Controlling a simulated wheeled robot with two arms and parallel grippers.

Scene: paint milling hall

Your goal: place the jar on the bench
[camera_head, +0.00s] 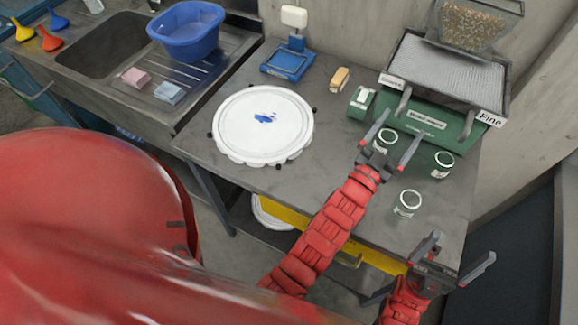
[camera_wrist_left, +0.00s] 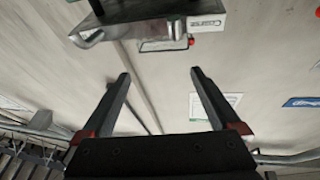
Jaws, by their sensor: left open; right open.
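Three small glass jars with whitish rims stand on the grey bench (camera_head: 335,185): one jar (camera_head: 386,134) shows between my left fingers in the head view, a second jar (camera_head: 442,165) stands to the right, and a third jar (camera_head: 407,204) stands nearer. My left gripper (camera_head: 402,124) is open above the bench. In the left wrist view nothing is between the fingers (camera_wrist_left: 160,82), and no jar shows there. My right gripper (camera_head: 465,244) is open and empty by the bench's right front corner.
A green machine (camera_head: 425,125) with a grey tray (camera_head: 450,72) marked "Fine" stands at the back right. A white round lid (camera_head: 262,122), a blue scale (camera_head: 288,61) and a tan block (camera_head: 339,79) are on the bench. A sink with a blue basin (camera_head: 187,30) is left.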

